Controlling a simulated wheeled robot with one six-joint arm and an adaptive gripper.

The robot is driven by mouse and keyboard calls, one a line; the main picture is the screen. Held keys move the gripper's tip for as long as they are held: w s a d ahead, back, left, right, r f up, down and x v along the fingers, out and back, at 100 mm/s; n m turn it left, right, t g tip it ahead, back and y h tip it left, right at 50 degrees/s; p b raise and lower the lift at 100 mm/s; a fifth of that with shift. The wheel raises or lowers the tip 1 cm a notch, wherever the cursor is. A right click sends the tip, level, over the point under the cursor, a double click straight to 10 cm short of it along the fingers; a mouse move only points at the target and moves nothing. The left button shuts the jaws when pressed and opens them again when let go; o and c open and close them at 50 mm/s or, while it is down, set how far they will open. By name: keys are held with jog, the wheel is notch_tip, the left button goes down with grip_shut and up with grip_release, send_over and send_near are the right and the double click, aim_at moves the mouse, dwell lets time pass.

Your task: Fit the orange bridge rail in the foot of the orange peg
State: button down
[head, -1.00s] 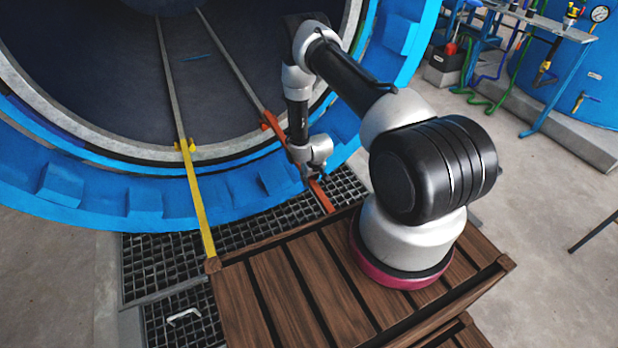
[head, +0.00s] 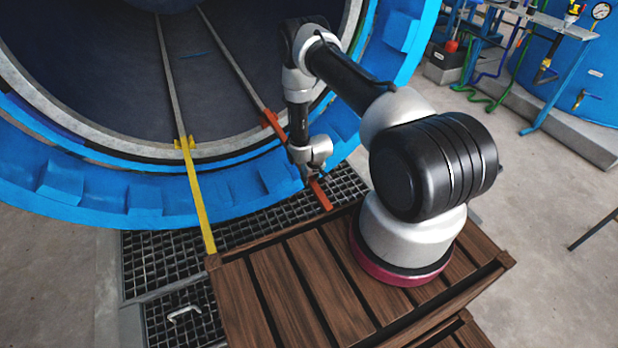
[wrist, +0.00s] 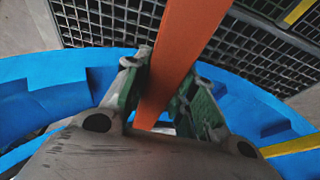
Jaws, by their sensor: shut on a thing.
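The orange bridge rail (head: 322,196) is in my gripper (head: 310,176), which is shut on it. In the wrist view the rail (wrist: 190,40) runs between the two green-lined fingers (wrist: 166,98) and out past the top edge. In the head view its near end lies over the grating, close to the wooden platform. The orange peg (head: 270,119) sits at the vessel's mouth, at the end of the right inner rail. My arm covers part of the stretch between peg and gripper, so I cannot tell whether the rail's far end touches the peg's foot.
A yellow rail (head: 200,210) spans from a yellow peg (head: 184,144) to the wooden platform (head: 290,290). The blue vessel rim (head: 150,200) lies close to my gripper. Dark grating (head: 160,265) covers the floor between rim and platform.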

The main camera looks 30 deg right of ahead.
jog(key=shift+r, duration=0.1)
dwell(0.3)
jog(key=shift+r, duration=1.3)
jog(key=shift+f, duration=0.15)
jog(key=shift+f, duration=0.95)
dwell(0.9)
jog(key=shift+f, duration=0.3)
jog(key=shift+r, duration=0.6)
